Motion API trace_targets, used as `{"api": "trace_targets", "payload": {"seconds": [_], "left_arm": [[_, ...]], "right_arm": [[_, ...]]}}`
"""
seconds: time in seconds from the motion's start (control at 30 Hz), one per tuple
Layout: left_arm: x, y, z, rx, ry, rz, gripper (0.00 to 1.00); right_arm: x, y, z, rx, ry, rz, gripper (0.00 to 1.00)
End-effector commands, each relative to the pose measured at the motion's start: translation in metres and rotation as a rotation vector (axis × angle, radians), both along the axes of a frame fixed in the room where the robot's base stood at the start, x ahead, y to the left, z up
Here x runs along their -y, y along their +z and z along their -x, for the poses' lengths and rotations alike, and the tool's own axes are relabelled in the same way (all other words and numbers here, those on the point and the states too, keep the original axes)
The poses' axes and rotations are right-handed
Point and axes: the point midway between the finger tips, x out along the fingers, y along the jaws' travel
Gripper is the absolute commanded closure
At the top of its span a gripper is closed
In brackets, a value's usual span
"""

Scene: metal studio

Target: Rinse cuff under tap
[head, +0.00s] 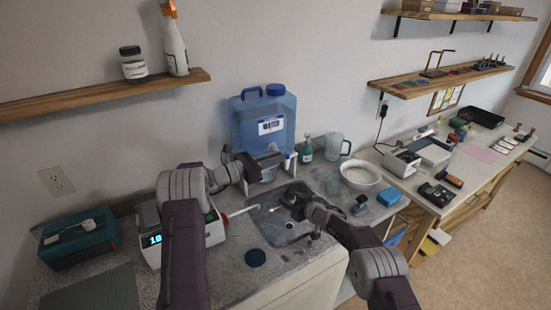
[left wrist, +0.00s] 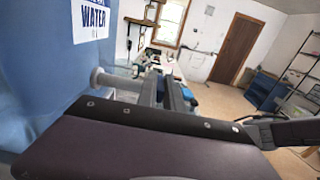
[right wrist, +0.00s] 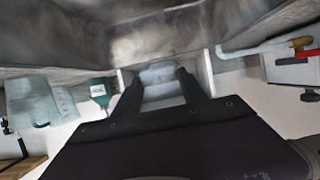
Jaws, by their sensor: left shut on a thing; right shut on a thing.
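The blue water jug (head: 262,120) stands against the wall behind the sink (head: 275,232); its side also fills the left of the left wrist view (left wrist: 35,75). My left gripper (head: 272,155) is at the front of the jug, shut on what looks like its tap. A grey spout-like stub (left wrist: 102,77) shows beside the fingers in the left wrist view. My right gripper (head: 290,200) is low over the sink, below and right of the left one. It is shut on a pale, shiny piece, apparently the cuff (right wrist: 158,75). The head view mostly hides the cuff, and no water is clearly visible.
A green bottle (head: 306,150), clear pitcher (head: 334,146), white bowl (head: 361,175) and blue block (head: 389,196) stand to the right.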

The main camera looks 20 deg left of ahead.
Motion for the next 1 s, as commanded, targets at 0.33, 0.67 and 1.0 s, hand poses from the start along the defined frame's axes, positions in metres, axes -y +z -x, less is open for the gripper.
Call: {"api": "trace_targets", "payload": {"seconds": [0.33, 0.67, 1.0], "left_arm": [[0.015, 0.001, 0.007, -0.002, 0.291, 0.003, 1.00], [0.019, 0.001, 0.009, 0.000, 0.449, -0.002, 1.00], [0.018, 0.001, 0.008, 0.000, 0.451, 0.000, 0.70]], "right_arm": [[0.000, 0.000, 0.000, 0.000, 0.000, 0.000, 0.89], [0.000, 0.000, 0.000, 0.000, 0.000, 0.000, 0.89], [0.000, 0.000, 0.000, 0.000, 0.000, 0.000, 0.89]]}}
